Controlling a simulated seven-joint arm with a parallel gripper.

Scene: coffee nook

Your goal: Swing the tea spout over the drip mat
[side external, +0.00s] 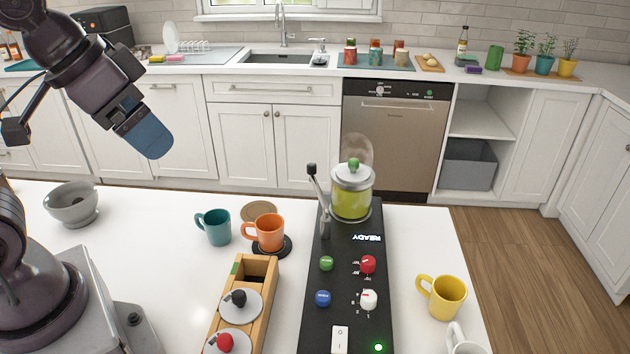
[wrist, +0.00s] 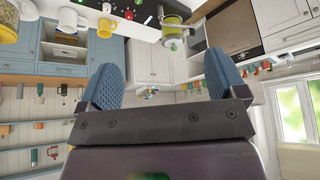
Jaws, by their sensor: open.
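The black tea machine (side external: 345,285) carries a glass pot of green tea (side external: 351,200) with steam above it. A thin grey arm with a black end (side external: 318,192), apparently the tea spout, stands just left of the pot. A dark round mat (side external: 286,251) lies left of the machine under an orange mug (side external: 268,231); a tan disc (side external: 259,210) lies behind that mug. I cannot tell for certain which is the drip mat. My gripper (side external: 152,143) is open and empty, high at the upper left, well away from the spout. Its blue fingers are spread in the wrist view (wrist: 162,62).
A teal mug (side external: 213,227) stands left of the orange one. A wooden box with knobbed lids (side external: 240,300) sits in front. A yellow mug (side external: 443,297) and a white mug (side external: 463,340) stand right of the machine. A grey bowl (side external: 72,204) is at far left.

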